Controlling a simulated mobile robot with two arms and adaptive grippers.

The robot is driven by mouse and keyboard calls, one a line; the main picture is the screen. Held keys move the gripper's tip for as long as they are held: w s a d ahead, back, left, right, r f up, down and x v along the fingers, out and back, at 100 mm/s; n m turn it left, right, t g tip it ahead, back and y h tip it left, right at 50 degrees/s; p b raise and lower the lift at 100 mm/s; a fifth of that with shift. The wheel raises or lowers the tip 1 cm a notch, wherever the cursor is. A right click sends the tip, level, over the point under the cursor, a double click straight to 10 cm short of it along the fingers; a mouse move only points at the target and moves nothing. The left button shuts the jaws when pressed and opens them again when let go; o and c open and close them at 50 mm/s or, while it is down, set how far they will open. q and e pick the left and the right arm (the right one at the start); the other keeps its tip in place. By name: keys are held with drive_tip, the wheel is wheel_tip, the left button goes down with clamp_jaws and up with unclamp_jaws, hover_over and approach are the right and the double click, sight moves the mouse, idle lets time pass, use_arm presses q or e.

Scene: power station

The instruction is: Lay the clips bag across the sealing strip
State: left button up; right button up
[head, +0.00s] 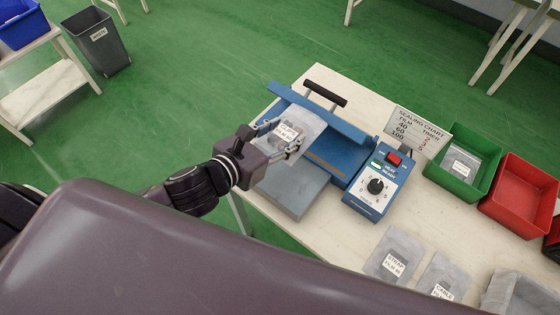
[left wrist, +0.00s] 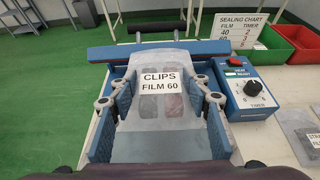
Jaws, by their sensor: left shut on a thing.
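My left gripper (head: 281,140) is shut on the clips bag (head: 306,123), a clear bag with a white label. In the left wrist view the bag (left wrist: 165,128) lies between both fingers, and its label reads CLIPS FILM 60. The gripper holds it above the blue heat sealer (head: 343,150). The bag's far end reaches over the sealer's bed, near the brownish sealing strip (head: 327,166). The bag hides part of the strip, and I cannot tell whether they touch. The sealer's arm with its black handle (head: 325,94) appears raised. My right gripper is not in view.
The sealer's dial box (head: 376,187) and the sealing chart (head: 419,131) stand to the right. Beyond are a green bin (head: 434,172) with a bag inside and a red bin (head: 518,194). The strap bag (head: 394,252) and cable bag (head: 443,275) lie on the table's front part.

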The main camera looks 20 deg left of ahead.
use_arm(q)
hover_over(282, 170)
wheel_tip(282, 170, down, 9)
drive_tip(key=shift+f, duration=0.45)
wheel_tip(282, 170, down, 3)
drive_tip(key=shift+f+b, duration=0.15)
drive_tip(key=shift+b, duration=0.25)
drive_tip(key=shift+f, duration=0.2)
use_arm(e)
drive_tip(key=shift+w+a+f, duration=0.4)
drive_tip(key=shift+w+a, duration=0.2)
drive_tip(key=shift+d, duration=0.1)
use_arm(q)
drive_tip(key=shift+f, duration=0.15)
drive_tip(key=o, duration=1.2)
drive_tip(key=shift+c, duration=0.2)
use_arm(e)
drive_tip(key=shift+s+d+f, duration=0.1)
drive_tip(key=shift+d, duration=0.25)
